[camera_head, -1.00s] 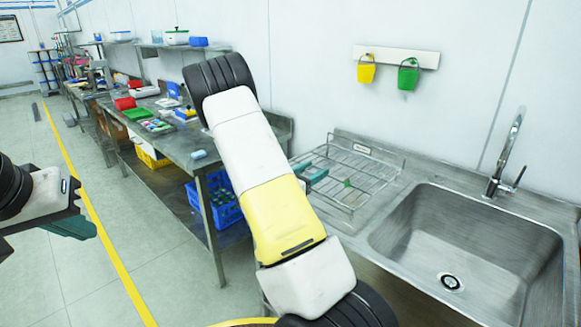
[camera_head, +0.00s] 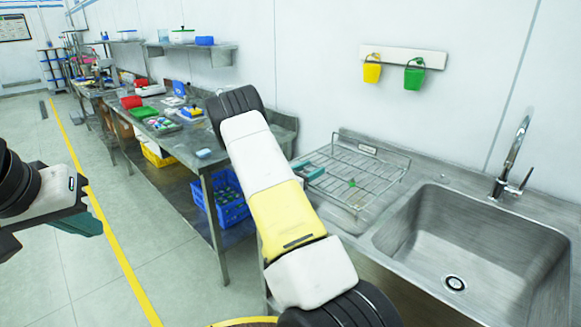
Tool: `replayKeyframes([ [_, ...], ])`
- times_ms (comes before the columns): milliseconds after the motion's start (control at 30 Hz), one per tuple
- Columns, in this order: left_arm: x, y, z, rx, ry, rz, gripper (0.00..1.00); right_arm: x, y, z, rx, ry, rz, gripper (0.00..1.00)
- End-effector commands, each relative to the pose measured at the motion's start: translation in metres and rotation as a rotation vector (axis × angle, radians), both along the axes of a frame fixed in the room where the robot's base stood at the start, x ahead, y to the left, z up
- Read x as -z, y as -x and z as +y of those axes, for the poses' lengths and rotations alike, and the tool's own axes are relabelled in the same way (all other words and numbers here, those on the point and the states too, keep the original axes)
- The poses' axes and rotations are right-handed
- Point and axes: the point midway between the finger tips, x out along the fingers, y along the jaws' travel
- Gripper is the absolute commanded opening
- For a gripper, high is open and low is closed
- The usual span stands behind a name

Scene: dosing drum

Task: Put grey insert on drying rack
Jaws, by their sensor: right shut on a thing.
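The wire drying rack (camera_head: 372,165) lies on the steel draining surface left of the sink, with a small green piece (camera_head: 351,183) on it. My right arm crosses the middle of the view and hides most of my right gripper (camera_head: 309,172). Only a teal part of that gripper shows, at the rack's left end. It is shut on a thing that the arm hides. I cannot make out the grey insert anywhere. My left gripper (camera_head: 82,223) is at the left edge over the floor, away from the rack. Its teal finger part shows, but not whether it is open.
The sink (camera_head: 470,245) with its tap (camera_head: 513,155) is right of the rack. A yellow bucket (camera_head: 372,70) and a green bucket (camera_head: 414,75) hang on the wall. A long workbench (camera_head: 190,140) with trays runs back left; a blue crate (camera_head: 225,203) stands below it.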

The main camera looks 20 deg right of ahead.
Motion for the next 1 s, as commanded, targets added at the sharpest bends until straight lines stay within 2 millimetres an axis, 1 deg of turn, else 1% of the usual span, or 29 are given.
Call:
replayKeyframes([
  [133, 0.0, 0.0, 0.0, 0.0, 0.0, 0.0, 0.0, 0.003, 0.0, 0.0, 0.0, 0.0, 0.001, 0.07],
  [167, 0.0, 0.0, 0.0, 0.0, 0.0, 0.0, 0.0, 0.002, 0.0, 0.0, 0.0, 0.0, 0.001, 0.56],
  [200, 0.0, 0.0, 0.0, 0.0, 0.0, 0.0, 0.0, 0.002, 0.0, 0.0, 0.0, 0.0, 0.0, 0.64],
  [267, 0.0, 0.0, 0.0, 0.0, 0.0, 0.0, 0.0, 0.002, 0.0, 0.0, 0.0, 0.0, 0.0, 0.74],
  [600, 0.0, 0.0, 0.0, 0.0, 0.0, 0.0, 0.0, 0.0, 0.0, 0.0, 0.0, 0.0, -0.001, 0.74],
  [667, 0.0, 0.0, 0.0, 0.0, 0.0, 0.0, 0.0, 0.0, 0.001, 0.004, -0.001, -0.001, 0.0, 0.74],
  [767, 0.0, 0.0, 0.0, 0.0, 0.0, 0.0, 0.0, 0.0, 0.005, 0.017, -0.005, -0.001, 0.002, 0.74],
  [1000, 0.0, 0.0, 0.0, 0.0, 0.0, 0.0, 0.0, 0.0, 0.026, 0.066, -0.005, -0.001, 0.0, 0.74],
])
